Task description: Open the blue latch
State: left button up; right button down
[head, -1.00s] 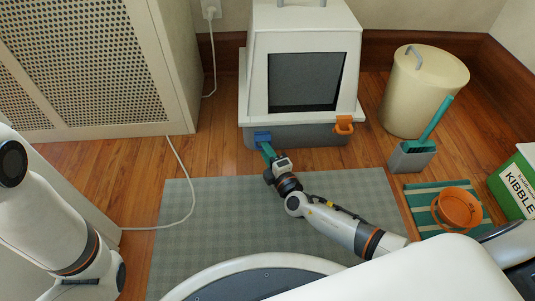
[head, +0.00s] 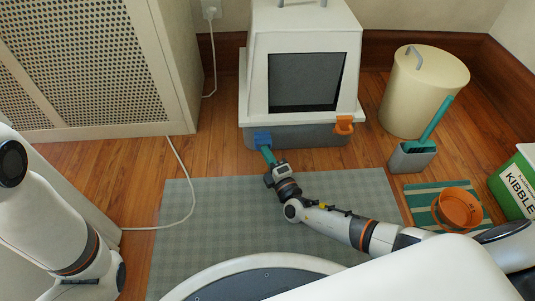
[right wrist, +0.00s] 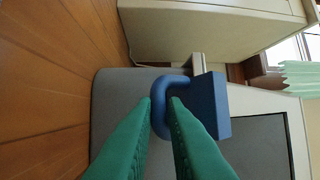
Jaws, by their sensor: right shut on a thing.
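The blue latch (head: 262,138) is on the front left of the litter box (head: 300,134), where the white hood meets the grey base. In the right wrist view the latch (right wrist: 208,106) shows as a block with a rounded loop. My right gripper (head: 267,155) reaches it from the front. Its green fingers (right wrist: 162,108) are shut on the loop of the latch, one on each side of the bar. An orange latch (head: 344,125) is on the front right of the box. My left arm is at the left edge, its gripper out of view.
A grey-green mat (head: 200,215) lies before the box. A cream bin (head: 420,92), a scoop in a grey holder (head: 411,157), an orange bowl (head: 459,209) and a kibble box (head: 519,185) stand to the right. A white cable (head: 186,185) crosses the floor at left.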

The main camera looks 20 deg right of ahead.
jog(key=c, duration=1.5)
grip_release()
jog(key=s+p, duration=0.1)
jog(key=s, duration=0.1)
jog(key=s+p, duration=0.1)
jog(key=s, duration=0.1)
jog(key=s+p, duration=0.1)
jog(key=s, duration=0.1)
jog(key=shift+s+d+f, duration=0.2)
jog(key=shift+d+f, duration=0.1)
jog(key=shift+d, duration=0.1)
jog(key=shift+s+f, duration=0.15)
jog(key=shift+s, duration=0.4)
